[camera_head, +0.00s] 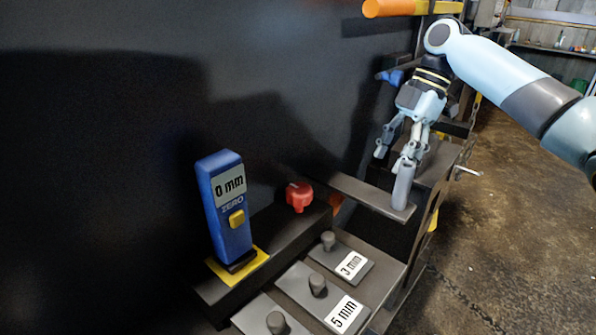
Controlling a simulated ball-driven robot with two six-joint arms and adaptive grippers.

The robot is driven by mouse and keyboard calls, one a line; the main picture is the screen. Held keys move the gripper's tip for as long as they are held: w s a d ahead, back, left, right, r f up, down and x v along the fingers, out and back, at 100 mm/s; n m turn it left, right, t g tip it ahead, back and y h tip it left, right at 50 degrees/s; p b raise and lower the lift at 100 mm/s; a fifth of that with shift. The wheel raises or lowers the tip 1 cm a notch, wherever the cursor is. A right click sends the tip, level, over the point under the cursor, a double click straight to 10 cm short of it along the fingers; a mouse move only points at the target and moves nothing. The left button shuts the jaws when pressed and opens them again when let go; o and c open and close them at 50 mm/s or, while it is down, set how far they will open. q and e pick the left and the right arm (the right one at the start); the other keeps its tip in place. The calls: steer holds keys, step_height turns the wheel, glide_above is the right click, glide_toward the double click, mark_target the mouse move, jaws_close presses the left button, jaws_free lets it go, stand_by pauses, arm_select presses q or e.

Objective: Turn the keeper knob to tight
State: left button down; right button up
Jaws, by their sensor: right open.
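A red knob (299,196) stands on the dark ledge against the black wall, left of my right gripper and apart from it. A blue part (392,76), perhaps another knob, shows behind my right wrist and is partly hidden. No label tells which one is the keeper knob. My right gripper (397,155) points down, open. One finger is at the top of an upright grey rounded post (403,187) on a dark shelf; whether it touches the post is unclear. My left gripper is not in view.
A blue gauge (232,208) reading "0 mm" stands on a yellow base (222,276). Knobbed plates marked 3 mm (345,252) and 5 mm (322,295) lie in front. An orange bar (392,8) juts out above. The floor (510,250) at right is open.

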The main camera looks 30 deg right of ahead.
mark_target(300, 189)
steer(key=a+p, duration=0.1)
steer(key=a, duration=0.5)
steer(key=a+p, duration=0.1)
steer(key=a, duration=0.6)
steer(key=w+a+p, duration=0.1)
steer(key=a+p, duration=0.1)
steer(key=a, duration=0.4)
steer(key=shift+a, duration=0.25)
steer(key=shift+a+f, duration=0.1)
steer(key=shift+f, duration=0.55)
steer(key=c, duration=0.8)
steer(key=shift+c, duration=0.3)
